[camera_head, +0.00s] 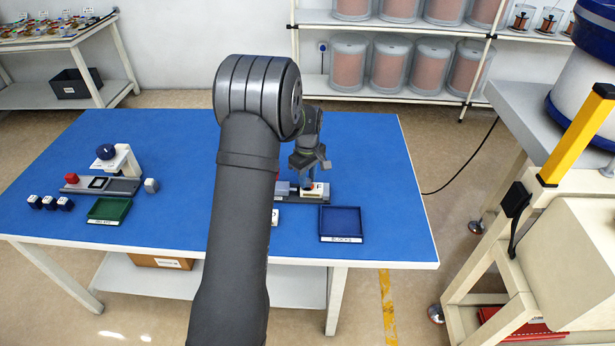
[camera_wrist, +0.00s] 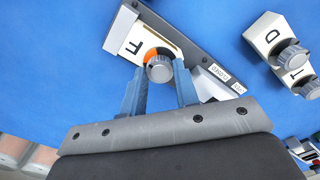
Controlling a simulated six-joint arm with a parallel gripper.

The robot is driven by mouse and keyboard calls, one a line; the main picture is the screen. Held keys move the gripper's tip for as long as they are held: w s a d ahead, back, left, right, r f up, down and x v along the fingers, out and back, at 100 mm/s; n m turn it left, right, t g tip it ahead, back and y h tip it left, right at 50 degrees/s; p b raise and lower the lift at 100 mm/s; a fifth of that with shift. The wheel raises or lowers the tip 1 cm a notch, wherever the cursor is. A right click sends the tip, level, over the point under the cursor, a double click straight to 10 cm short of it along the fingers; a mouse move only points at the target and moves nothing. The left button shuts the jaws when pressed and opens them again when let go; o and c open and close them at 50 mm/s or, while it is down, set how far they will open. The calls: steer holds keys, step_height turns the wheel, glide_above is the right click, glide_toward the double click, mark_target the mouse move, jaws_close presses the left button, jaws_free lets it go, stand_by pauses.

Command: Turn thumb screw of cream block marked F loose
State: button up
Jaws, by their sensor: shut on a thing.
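The cream block marked F (camera_wrist: 150,38) sits on a dark grey rail in the wrist view. It also shows below my arm in the head view (camera_head: 318,189). Its grey thumb screw (camera_wrist: 159,69) has an orange patch beside it. My gripper (camera_wrist: 160,72) has its two blue fingers on either side of the thumb screw and is shut on it. In the head view my gripper (camera_head: 308,180) is over the block, partly hidden by my arm. The inner finger contact is hard to see.
Cream blocks marked D (camera_wrist: 268,34) and another letter (camera_wrist: 297,72), with their own knobs, stand to the right in the wrist view. A blue tray (camera_head: 341,237) lies front right of the rail. A green tray (camera_head: 109,221) and a fixture (camera_head: 122,165) stand at left.

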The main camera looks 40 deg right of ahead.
steer(key=o, duration=1)
steer(key=shift+r, duration=0.1)
step_height(320, 180, up, 17)
steer(key=shift+r, duration=0.15)
step_height(320, 180, down, 18)
steer(key=shift+r, duration=0.25)
stand_by(0.3)
